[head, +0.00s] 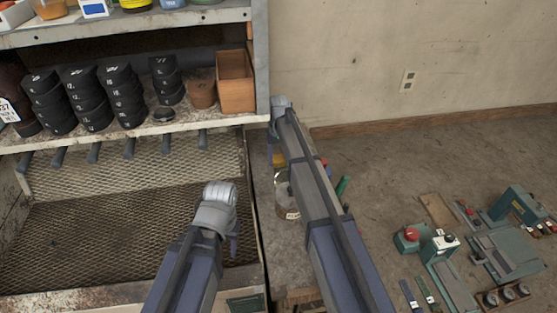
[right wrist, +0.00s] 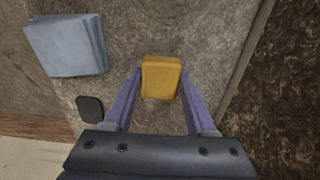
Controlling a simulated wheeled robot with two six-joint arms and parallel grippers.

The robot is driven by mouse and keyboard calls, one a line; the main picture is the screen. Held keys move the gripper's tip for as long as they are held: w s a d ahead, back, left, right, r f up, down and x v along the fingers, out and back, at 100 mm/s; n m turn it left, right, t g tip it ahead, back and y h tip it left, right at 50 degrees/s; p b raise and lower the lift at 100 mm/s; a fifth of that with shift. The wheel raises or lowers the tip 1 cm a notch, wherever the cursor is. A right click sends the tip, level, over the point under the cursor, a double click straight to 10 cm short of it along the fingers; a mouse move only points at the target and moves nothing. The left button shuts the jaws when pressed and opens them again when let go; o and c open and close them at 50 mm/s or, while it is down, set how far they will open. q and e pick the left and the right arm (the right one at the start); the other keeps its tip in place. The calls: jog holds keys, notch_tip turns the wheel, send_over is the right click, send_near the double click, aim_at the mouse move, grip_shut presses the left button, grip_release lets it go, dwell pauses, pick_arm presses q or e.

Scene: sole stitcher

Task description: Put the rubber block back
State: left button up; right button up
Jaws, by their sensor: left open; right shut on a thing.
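The rubber block, a yellow-orange block (right wrist: 160,77), sits between the two purple fingers of my right gripper (right wrist: 159,88) in the right wrist view. The gripper is shut on it. Whether the block touches the grey surface below cannot be told. In the head view a small yellow part of the block (head: 278,159) shows at the left edge of my right arm, which hides most of that gripper. My left gripper (head: 234,243) hangs over the mesh tray at lower centre. It is open and seems empty, its fingers mostly hidden by its wrist.
A blue-grey block (right wrist: 66,46) and a small dark pad (right wrist: 90,108) lie left of the right gripper. A labelled tin (head: 287,205) stands beside my right arm. Stacked black discs (head: 122,95) and a wooden box (head: 236,82) fill the shelf. The mesh tray (head: 110,225) looks empty.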

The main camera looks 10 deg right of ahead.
aim_at(279, 159)
pick_arm(q)
jog(key=shift+f, duration=0.15)
pick_arm(e)
jog(key=shift+f, duration=0.15)
jog(key=o, duration=1.3)
pick_arm(q)
jog(key=shift+r, duration=0.2)
notch_tip(279, 159, up, 12)
jog(key=p, duration=1.2)
pick_arm(e)
notch_tip(279, 159, up, 12)
jog(key=shift+r, duration=0.2)
